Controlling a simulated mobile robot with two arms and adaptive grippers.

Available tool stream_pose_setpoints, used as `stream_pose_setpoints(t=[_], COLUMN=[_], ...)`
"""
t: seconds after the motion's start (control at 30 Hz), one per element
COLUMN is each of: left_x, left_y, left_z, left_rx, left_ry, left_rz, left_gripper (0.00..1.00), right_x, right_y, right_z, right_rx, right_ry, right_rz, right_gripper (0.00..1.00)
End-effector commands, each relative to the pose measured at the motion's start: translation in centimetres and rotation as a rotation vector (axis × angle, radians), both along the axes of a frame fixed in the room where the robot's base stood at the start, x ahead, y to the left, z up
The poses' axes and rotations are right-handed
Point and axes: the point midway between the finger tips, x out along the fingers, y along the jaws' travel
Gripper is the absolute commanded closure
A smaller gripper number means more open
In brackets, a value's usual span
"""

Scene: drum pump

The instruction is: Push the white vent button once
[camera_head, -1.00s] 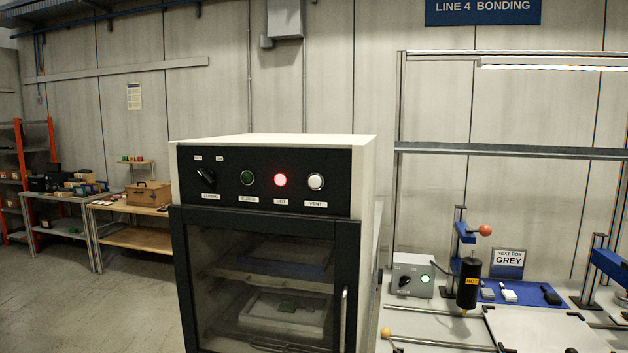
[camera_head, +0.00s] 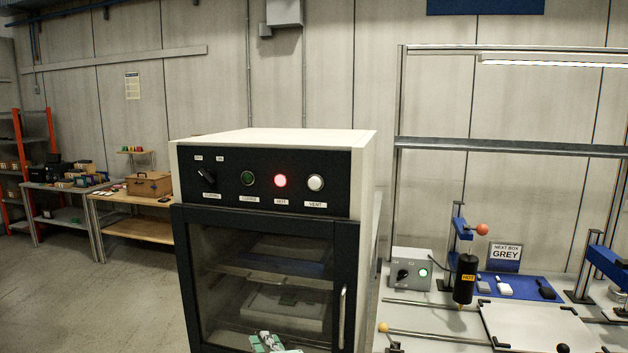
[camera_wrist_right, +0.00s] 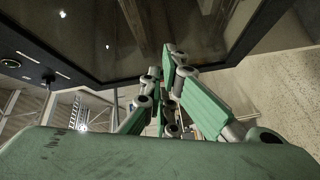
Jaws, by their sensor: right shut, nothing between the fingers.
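The white vent button (camera_head: 315,182) is a round knob at the right end of the black control panel (camera_head: 225,192) on top of the oven cabinet, above a label reading VENT. Nothing touches it. My right gripper (camera_head: 268,338) shows at the bottom edge of the head view, in front of the lower door and well below the panel. Its green fingers are shut and empty. In the right wrist view the shut fingers (camera_wrist_right: 172,62) point up toward the dark glass door. The button cannot be made out there. My left gripper is not in view.
A lit red lamp (camera_head: 280,181), a dark green lamp (camera_head: 248,178) and a black rotary switch (camera_head: 206,176) share the panel. The door handle (camera_head: 342,318) stands out at the door's right. A workbench with a black dispenser (camera_head: 465,279) is to the right. The space before the panel is clear.

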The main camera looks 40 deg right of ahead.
Motion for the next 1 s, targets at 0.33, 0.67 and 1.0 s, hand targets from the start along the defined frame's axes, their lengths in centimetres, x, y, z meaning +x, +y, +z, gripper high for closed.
stream_pose_setpoints(t=[0.33, 0.67, 1.0], left_x=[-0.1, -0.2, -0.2], left_y=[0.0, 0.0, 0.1], left_z=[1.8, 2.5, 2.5], left_rx=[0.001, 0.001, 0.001], left_ry=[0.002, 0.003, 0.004], left_rz=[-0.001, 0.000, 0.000], left_gripper=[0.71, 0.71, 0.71], right_x=[-0.4, -3.9, -4.2], right_y=[-3.5, -5.0, -5.1], right_z=[24.3, 35.7, 36.4], right_rx=[-0.329, -0.507, -0.520], right_ry=[-0.341, -0.498, -0.509], right_rz=[-0.116, -0.230, -0.238], right_gripper=[1.00, 1.00, 1.00])
